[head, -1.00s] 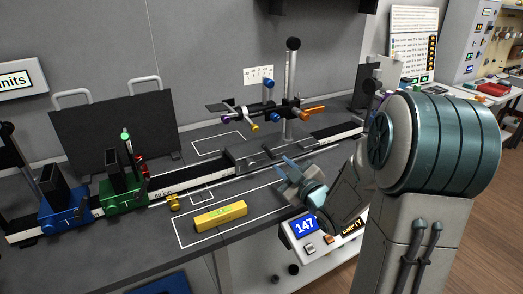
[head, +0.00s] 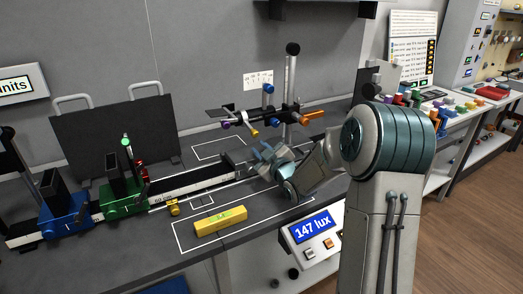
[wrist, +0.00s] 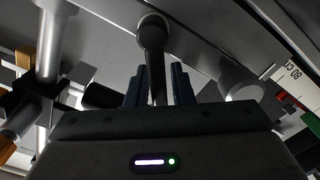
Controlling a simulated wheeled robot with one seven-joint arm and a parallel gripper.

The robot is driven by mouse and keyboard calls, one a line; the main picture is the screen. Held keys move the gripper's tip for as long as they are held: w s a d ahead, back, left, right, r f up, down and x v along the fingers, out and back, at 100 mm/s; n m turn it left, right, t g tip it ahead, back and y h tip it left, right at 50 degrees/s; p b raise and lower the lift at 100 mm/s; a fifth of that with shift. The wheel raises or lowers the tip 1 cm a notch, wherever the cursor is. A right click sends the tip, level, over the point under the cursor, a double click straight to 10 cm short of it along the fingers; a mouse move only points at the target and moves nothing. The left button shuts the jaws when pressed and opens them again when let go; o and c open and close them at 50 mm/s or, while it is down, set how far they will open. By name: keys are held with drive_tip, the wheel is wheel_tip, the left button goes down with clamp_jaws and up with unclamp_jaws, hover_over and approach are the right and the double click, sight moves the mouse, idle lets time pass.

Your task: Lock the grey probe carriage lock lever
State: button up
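My gripper (head: 265,154) is over the right part of the black optical rail (head: 205,178), beside the tall post. In the wrist view its two dark fingers (wrist: 160,88) stand apart. A dark rod with a round grey end (wrist: 153,35) shows between and beyond them, with a narrow gap at the fingers; contact cannot be told. It may be the grey lock lever, but I cannot be sure. In the head view my gripper and arm hide the grey probe carriage and its lever.
A blue carriage (head: 65,215) and a green carriage (head: 124,198) sit on the left of the rail. A yellow block (head: 220,221) lies in front. A post (head: 291,95) with coloured clamp arms rises behind my gripper. A lux meter (head: 311,227) reads 147.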

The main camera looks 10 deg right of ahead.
clamp_jaws()
drive_tip(key=d+m, duration=0.1)
drive_tip(key=m, duration=0.3)
drive_tip(key=d+r+m, duration=0.1)
drive_tip(key=m, duration=0.1)
drive_tip(key=shift+w+d+p, duration=0.3)
drive_tip(key=shift+w+p, duration=0.05)
drive_tip(key=shift+p, duration=0.05)
drive_tip(key=shift+w+d+f+m+p, duration=0.2)
drive_tip(key=shift+d+m+p, duration=0.3)
drive_tip(key=shift+m, duration=0.85)
drive_tip(key=shift+w+d+f+m+p, duration=0.2)
drive_tip(key=shift+d+m+p, duration=0.25)
drive_tip(key=shift+m, duration=0.85)
drive_tip(key=shift+w+d+f+m+p, duration=0.15)
drive_tip(key=shift+d+m+p, duration=0.35)
drive_tip(key=shift+m, duration=0.85)
drive_tip(key=shift+d+f, duration=0.1)
